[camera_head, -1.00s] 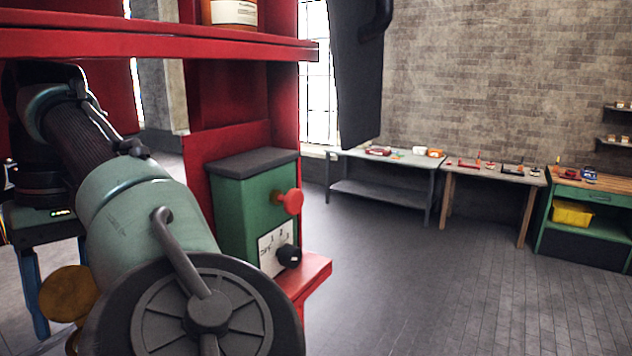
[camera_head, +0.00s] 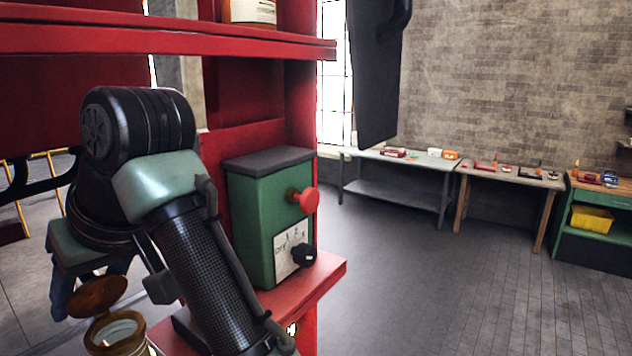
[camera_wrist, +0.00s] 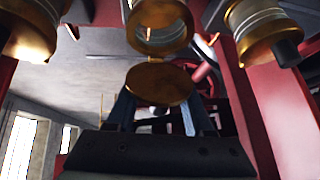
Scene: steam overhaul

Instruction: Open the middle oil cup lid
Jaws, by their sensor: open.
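Three brass oil cups show in the wrist view: the left cup (camera_wrist: 30,30), the middle cup (camera_wrist: 160,28) and the right cup (camera_wrist: 262,30). The middle cup's round brass lid (camera_wrist: 160,82) stands swung away from its rim, so the cup's mouth is uncovered. My gripper (camera_wrist: 155,108) is open, with its blue fingers apart on either side below the lid; contact cannot be told. In the head view, one open cup (camera_head: 115,335) with a raised lid (camera_head: 98,297) shows at lower left, beside my gripper, whose fingers are partly hidden.
A green control box (camera_head: 255,220) with a red knob stands on a red ledge close right of my arm. A red shelf (camera_head: 150,40) crosses above. Workbenches (camera_head: 400,165) stand along the far wall, with open floor before them.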

